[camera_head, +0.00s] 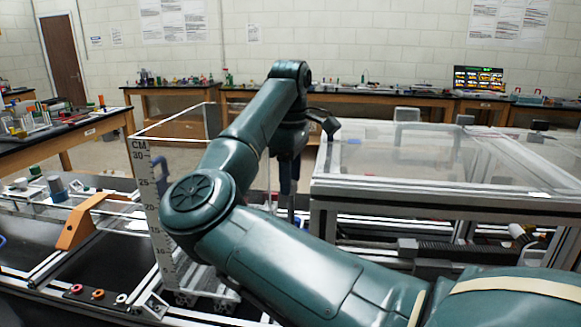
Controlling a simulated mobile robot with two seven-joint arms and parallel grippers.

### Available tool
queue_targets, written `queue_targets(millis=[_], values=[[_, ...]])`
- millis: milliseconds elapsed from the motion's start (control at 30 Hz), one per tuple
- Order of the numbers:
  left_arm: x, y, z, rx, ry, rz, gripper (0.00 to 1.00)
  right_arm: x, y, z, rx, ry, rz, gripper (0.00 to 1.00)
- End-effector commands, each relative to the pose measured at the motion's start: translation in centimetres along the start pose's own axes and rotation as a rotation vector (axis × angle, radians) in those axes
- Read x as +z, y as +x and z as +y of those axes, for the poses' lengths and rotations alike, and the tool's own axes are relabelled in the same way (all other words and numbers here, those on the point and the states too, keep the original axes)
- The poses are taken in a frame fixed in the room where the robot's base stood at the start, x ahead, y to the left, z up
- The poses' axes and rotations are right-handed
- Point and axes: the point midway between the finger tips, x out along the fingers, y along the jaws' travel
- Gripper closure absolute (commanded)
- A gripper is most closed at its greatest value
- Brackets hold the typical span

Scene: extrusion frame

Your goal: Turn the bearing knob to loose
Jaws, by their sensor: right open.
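My right arm comes in from the lower right and bends over the middle of the picture. Its right gripper (288,180) points down behind the forearm, left of the clear-topped frame. Its dark fingers are small and partly hidden; I see nothing held between them. I cannot pick out the bearing knob for certain; my arm covers much of the middle of the aluminium extrusion frame (330,235). A blue part (161,166) shows behind the clear panel, but I cannot tell what it is. My left gripper is not in view.
A white ruler marked CM (150,205) stands upright left of my arm. An orange bracket (82,225) and coloured rings (98,294) lie further left. A clear-topped enclosure (400,160) fills the right. Benches with small items line the back wall.

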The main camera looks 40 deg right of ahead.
Motion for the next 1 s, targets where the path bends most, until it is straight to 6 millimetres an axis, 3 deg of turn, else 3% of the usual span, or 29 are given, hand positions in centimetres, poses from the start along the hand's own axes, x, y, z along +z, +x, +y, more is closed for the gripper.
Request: queue_targets(millis=[167,600,800,1000], values=[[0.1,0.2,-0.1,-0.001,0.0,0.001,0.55,0.0,-1.9,0.0,0.002,0.0,0.003,0.54],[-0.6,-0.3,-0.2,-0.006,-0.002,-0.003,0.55,0.0,-11.3,0.0,0.002,-0.002,0.004,0.54],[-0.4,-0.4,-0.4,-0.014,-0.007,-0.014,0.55,0.0,-12.9,0.0,0.0,0.0,0.001,0.54],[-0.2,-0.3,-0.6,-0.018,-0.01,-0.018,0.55,0.0,-13.1,0.0,0.0,0.001,0.0,0.54]])
